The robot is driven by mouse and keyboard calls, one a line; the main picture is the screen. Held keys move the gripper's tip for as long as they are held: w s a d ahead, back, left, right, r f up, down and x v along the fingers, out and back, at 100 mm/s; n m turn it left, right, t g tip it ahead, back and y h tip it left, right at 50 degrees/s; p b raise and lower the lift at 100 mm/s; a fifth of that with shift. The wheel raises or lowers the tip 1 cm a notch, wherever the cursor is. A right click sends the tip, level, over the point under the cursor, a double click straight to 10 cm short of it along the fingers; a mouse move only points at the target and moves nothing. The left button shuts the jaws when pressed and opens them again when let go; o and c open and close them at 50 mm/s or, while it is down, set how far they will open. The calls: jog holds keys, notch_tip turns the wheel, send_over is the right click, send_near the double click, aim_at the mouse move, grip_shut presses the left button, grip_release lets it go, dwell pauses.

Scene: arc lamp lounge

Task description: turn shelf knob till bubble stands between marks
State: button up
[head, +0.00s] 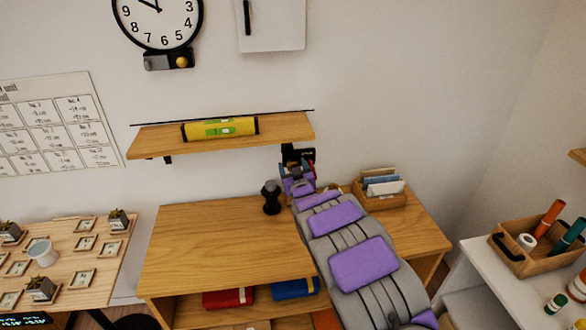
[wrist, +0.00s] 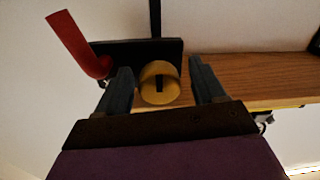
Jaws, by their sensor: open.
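A yellow level (head: 222,128) with green windows lies on the wooden shelf (head: 290,127) in the head view. The bubble and its marks are too small to make out. The shelf also shows at the right of the wrist view (wrist: 255,72). There, a round yellow knob (wrist: 159,83) with a dark slot sits below a black plate (wrist: 132,52). My gripper (wrist: 158,74) is open, with one finger on each side of the knob. I see a gap beside the knob and cannot tell any contact. In the head view my gripper (head: 298,163) is under the shelf's right end and hides the knob.
A red handle-like bar (wrist: 75,42) stands left of the knob. Below the shelf is a wooden cabinet (head: 200,240) with a black object (head: 271,197) on top, close left of my arm. A card box (head: 381,190) stands close right. The cabinet top's left is clear.

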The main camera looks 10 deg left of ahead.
jog(key=c, duration=1)
jog(key=shift+c, duration=0.2)
jog(key=shift+p, duration=0.35)
jog(key=m+p, duration=0.2)
jog(key=m, duration=0.1)
jog(key=shift+r+p, duration=0.2)
jog(key=shift+p, duration=0.1)
jog(key=m+p, duration=0.3)
jog(key=m, duration=0.1)
jog(key=shift+f+m, duration=0.1)
jog(key=shift+m, duration=0.2)
jog(key=m, duration=0.3)
jog(key=shift+a+m+p, duration=0.1)
jog(key=shift+m+p, duration=0.2)
jog(key=shift+m, duration=0.1)
jog(key=shift+f+m+h+b, duration=0.2)
jog(key=shift+m+h+b, duration=0.1)
jog(key=shift+m, duration=2)
